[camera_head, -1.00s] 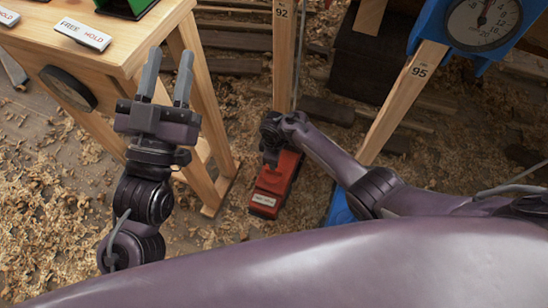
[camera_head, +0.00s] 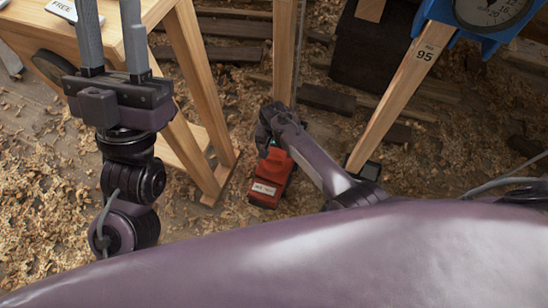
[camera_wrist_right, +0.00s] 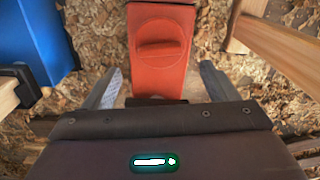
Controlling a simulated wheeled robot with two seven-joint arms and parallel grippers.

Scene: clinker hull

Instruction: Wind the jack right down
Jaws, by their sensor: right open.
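The red jack (camera_head: 270,182) stands on the shaving-covered floor by the foot of a wooden post, with a small white label on its near end. In the right wrist view its flat top carries a round red knob (camera_wrist_right: 161,43) with a raised bar across it. My right gripper (camera_head: 270,142) is over the jack's far part and hides it. In the wrist view its fingers are spread, one to each side of the jack, short of the knob and holding nothing. My left gripper (camera_head: 110,20) is raised at the left, fingers up, apart and empty.
A wooden bench (camera_head: 185,90) stands at the left. The wooden post (camera_head: 284,50) rises beside the jack. A slanted post marked 95 (camera_head: 395,105) carries a blue dial gauge (camera_head: 490,18) at the right. Dark timbers lie behind; shavings cover the floor.

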